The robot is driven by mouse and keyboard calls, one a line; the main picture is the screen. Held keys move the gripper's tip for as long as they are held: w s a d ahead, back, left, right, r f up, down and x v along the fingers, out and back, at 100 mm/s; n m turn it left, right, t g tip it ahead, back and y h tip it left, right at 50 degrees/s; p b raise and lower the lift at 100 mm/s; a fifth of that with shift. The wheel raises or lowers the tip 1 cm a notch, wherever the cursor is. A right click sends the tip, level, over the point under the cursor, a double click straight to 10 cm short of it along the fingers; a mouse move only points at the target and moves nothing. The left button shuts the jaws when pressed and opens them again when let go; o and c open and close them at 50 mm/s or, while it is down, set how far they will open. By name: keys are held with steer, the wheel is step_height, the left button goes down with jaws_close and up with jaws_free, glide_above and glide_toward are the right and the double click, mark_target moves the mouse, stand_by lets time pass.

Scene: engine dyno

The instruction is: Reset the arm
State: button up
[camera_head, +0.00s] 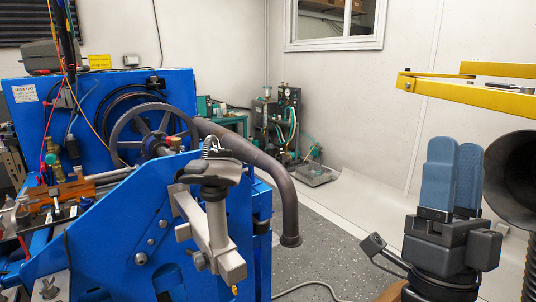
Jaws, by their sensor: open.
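My gripper (453,172) is at the right side of the head view, pointing up. Its two blue-padded fingers stand side by side with nothing seen between them. From this angle one finger partly covers the other, so the gap is hard to see. The dark gripper body and a small side bracket show below the fingers. The rest of my arm is mostly out of the picture.
A blue engine test rig (110,230) with a large gear wheel fills the left. A bent exhaust pipe (285,195) reaches toward the middle. A dark flared duct (515,185) and yellow beams (465,97) are close to my gripper. Grey floor (330,225) is open between.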

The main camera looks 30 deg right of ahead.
steer(key=s+a+f+n+g+y, duration=0.2)
steer(key=s+a+f+n+y, duration=0.2)
steer(key=f, duration=0.5)
steer(key=s+a+f+n+g+y, duration=0.2)
steer(key=s+a+f+n+y, duration=0.2)
steer(key=s+f+n+y, duration=0.3)
steer(key=s+a+f+n+g+y, duration=0.2)
steer(key=s+a+f+n+y, duration=0.2)
steer(key=f+y, duration=0.7)
steer(key=s+n+y+p, duration=0.1)
steer(key=s+n, duration=0.1)
steer(key=n, duration=0.1)
steer(key=shift+a+f+g, duration=0.15)
steer(key=shift+a+g, duration=0.2)
steer(key=shift+g, duration=0.05)
steer(key=shift+c, duration=0.4)
